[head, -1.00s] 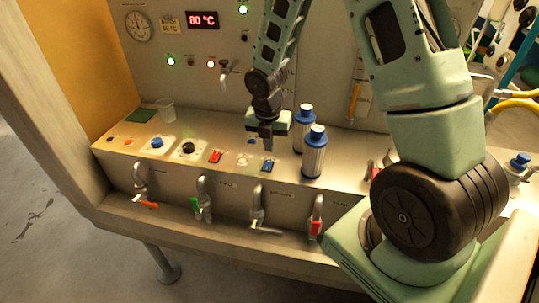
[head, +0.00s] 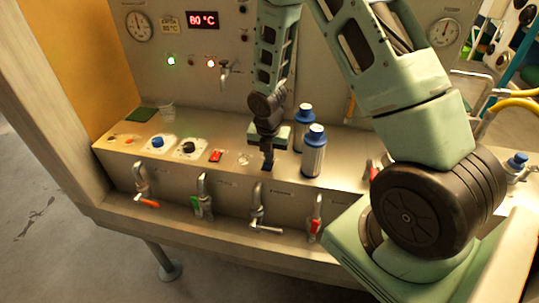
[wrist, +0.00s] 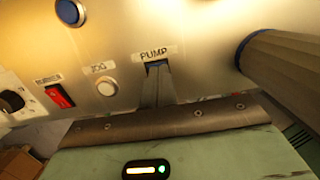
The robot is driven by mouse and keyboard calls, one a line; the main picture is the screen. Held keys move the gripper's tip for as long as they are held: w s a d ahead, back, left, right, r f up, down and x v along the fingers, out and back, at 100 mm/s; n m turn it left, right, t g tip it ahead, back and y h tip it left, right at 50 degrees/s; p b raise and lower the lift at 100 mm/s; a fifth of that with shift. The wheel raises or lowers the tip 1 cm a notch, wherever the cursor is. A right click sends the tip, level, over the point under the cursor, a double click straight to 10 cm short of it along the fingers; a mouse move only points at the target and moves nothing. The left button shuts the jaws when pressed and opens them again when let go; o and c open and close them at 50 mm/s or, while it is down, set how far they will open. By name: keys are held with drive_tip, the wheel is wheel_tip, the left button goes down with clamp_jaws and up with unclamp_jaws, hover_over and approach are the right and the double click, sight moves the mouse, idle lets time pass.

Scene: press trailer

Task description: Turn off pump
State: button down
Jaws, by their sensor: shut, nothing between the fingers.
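The pump switch is a small blue rocker (wrist: 154,64) under a PUMP label (wrist: 153,52) in the wrist view. My gripper (wrist: 158,72) is shut and empty, with its fingertips at the switch and covering most of it. I cannot tell whether they touch or press it, nor which way the rocker is tipped. In the head view my gripper (head: 268,154) points down at the panel top, with a bit of the dark blue switch (head: 267,166) at its tips.
Two blue-capped bottles (head: 313,150) stand just right of my gripper. Left along the panel are a JOG button (wrist: 106,87), a red rocker (head: 216,156), a black knob (head: 188,148) and a blue button (head: 157,143). Several taps (head: 258,205) line the front face.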

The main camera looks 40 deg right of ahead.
drive_tip(key=shift+s+a+f, duration=0.15)
drive_tip(key=shift+f, duration=0.05)
drive_tip(key=shift+s+a+r, duration=0.1)
drive_tip(key=shift+s+a, duration=0.3)
drive_tip(key=shift+a, duration=0.1)
drive_tip(key=shift+r, duration=0.1)
